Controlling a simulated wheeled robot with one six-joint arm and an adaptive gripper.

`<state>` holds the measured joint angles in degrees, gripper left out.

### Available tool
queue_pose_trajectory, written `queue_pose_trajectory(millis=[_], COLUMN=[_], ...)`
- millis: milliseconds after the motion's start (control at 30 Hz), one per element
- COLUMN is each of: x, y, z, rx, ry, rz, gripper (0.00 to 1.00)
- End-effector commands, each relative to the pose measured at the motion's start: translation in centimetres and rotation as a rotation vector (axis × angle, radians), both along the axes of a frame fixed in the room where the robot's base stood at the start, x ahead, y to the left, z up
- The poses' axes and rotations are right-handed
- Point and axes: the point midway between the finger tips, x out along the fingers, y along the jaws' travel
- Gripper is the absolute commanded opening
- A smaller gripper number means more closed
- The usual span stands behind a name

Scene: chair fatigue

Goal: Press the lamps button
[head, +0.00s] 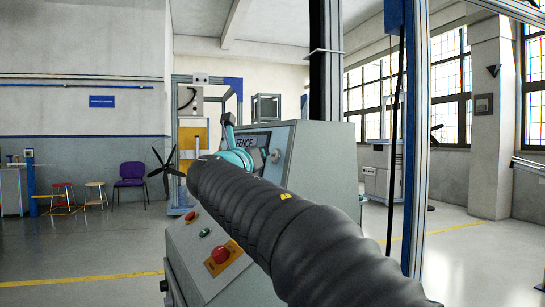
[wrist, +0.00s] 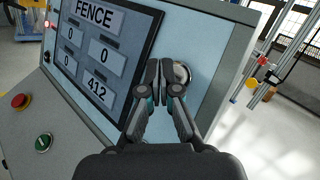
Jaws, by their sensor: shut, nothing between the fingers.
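A grey control console (head: 325,165) stands in front of me, with a display panel marked FENCE (wrist: 110,52). A round metallic button (wrist: 182,75) sits on the sloped face to the right of the display; I cannot read a label saying lamps. It also shows in the head view (head: 275,156). My gripper (wrist: 160,67) is shut and empty, its fingertips in front of the panel between the display and the round button. The fingertips overlap the button's left edge in the wrist view; I cannot tell whether they touch it. In the head view my arm hides part of the gripper.
A red button (wrist: 20,101) and a green button (wrist: 43,142) sit on the console's lower face. Another red button (head: 220,254) has an orange plate. A dark upright post (head: 325,60) and a blue-grey frame post (head: 416,150) rise nearby. Open floor lies left.

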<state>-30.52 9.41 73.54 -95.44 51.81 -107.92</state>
Motion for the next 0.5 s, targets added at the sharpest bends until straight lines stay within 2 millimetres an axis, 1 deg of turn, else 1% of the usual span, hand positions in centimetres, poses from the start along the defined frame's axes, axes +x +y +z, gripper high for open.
queue_pose_trajectory(millis=[267,500], x=[0.36,0.4], y=[-0.68,-0.73], z=[-0.13,-0.18], rx=[0.0,0.0], ry=[0.001,0.0], rz=[-0.001,0.0], gripper=[0.0,0.0])
